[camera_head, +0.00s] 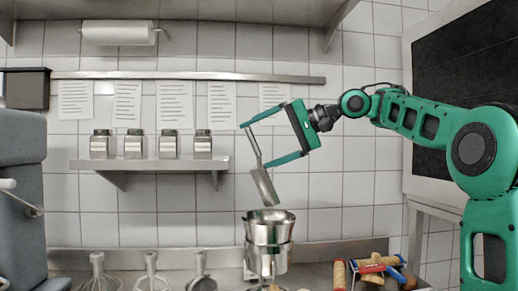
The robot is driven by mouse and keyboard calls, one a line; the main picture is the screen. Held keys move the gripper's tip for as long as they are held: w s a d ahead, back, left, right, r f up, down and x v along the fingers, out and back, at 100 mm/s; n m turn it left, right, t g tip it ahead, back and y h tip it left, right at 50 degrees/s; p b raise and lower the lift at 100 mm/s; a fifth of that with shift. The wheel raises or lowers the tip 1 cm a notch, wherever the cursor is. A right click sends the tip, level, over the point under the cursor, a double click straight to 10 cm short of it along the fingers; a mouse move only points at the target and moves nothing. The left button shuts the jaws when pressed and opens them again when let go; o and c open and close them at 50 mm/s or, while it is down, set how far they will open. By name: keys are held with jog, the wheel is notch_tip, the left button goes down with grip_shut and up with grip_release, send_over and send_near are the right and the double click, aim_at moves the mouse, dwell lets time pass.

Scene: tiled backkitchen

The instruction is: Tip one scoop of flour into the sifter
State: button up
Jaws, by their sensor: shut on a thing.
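My gripper (264,145) is in front of the tiled wall. It is shut on the handle of a metal scoop (265,187). The scoop hangs steeply tilted, its lower end above the open top of a shiny metal vessel, which looks like the sifter (269,229). A gap shows between the scoop and the rim. I cannot see any flour in the scoop or the inside of the sifter clearly. The sifter stands on or over a second metal container (278,258) near the counter's back edge.
Rolling pins and other tools (372,271) lie right of the sifter. Several whisk-like attachments (150,275) stand to the left. A wall shelf (150,164) with several jars is at left, below a steel rail (190,75). A grey machine (22,200) fills the left edge.

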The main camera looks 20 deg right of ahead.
jog(key=shift+r, duration=0.1)
jog(key=shift+r+n+g+h, duration=0.4)
jog(key=shift+r+h, duration=0.65)
jog(key=shift+h, duration=0.05)
jog(key=shift+a+r, duration=0.1)
jog(key=shift+a, duration=0.05)
jog(key=shift+w+r+h, duration=0.1)
jog(key=shift+r+h, duration=0.5)
jog(key=shift+h, duration=0.2)
jog(key=shift+r+n+g, duration=0.2)
jog(key=shift+n+g, duration=0.1)
jog(key=shift+r+h, duration=0.4)
jog(key=shift+h, duration=0.3)
jog(key=shift+r, duration=0.15)
